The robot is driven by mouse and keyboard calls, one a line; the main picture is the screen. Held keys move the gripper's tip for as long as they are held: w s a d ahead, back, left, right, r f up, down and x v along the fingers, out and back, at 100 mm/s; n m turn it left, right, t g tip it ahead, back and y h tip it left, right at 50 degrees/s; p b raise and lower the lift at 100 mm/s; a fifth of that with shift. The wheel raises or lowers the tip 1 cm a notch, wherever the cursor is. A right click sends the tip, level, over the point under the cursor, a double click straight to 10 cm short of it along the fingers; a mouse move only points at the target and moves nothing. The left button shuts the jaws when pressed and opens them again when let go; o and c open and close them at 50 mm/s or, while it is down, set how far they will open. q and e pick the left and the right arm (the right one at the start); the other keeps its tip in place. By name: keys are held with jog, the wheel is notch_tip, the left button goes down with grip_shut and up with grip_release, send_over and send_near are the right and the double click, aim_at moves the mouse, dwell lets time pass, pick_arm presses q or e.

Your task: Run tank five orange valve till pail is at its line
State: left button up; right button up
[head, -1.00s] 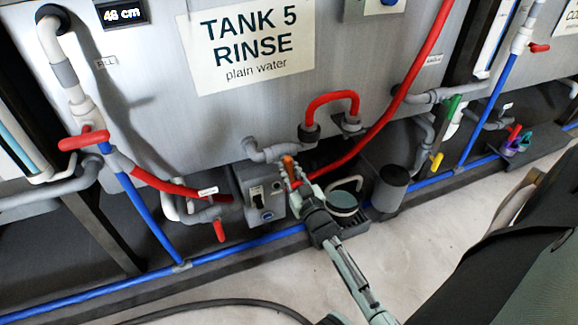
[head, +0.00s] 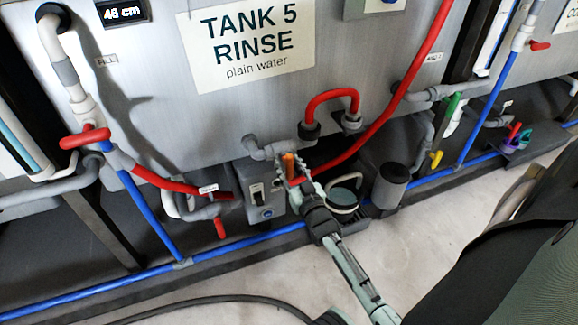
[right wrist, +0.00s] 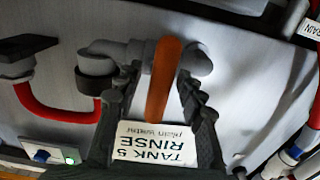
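The orange valve handle (head: 289,166) is on a grey pipe low on the front of tank five (head: 170,85). In the right wrist view the handle (right wrist: 163,82) stands nearly upright. My right gripper (head: 293,168) has its fingers apart on either side of the handle; the right wrist view shows the fingers (right wrist: 158,95) open, with a gap on the left and the right finger close to the handle. The pail (head: 344,196), with a pale rim and dark greenish inside, stands just right of my gripper. Its line and level cannot be made out. My left gripper is out of view.
A grey switch box (head: 262,198) stands left of the gripper. A red looped pipe (head: 333,97) is above, and a dark cylinder (head: 390,186) is right of the pail. A red valve handle (head: 220,228) hangs at the left. Blue pipe runs along the floor edge; the front floor is mostly clear.

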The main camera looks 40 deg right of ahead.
jog(key=shift+s, duration=0.1)
jog(key=shift+s+a+f, duration=0.1)
jog(key=shift+s, duration=0.15)
jog(key=v, duration=1.1)
jog(key=shift+s, duration=0.15)
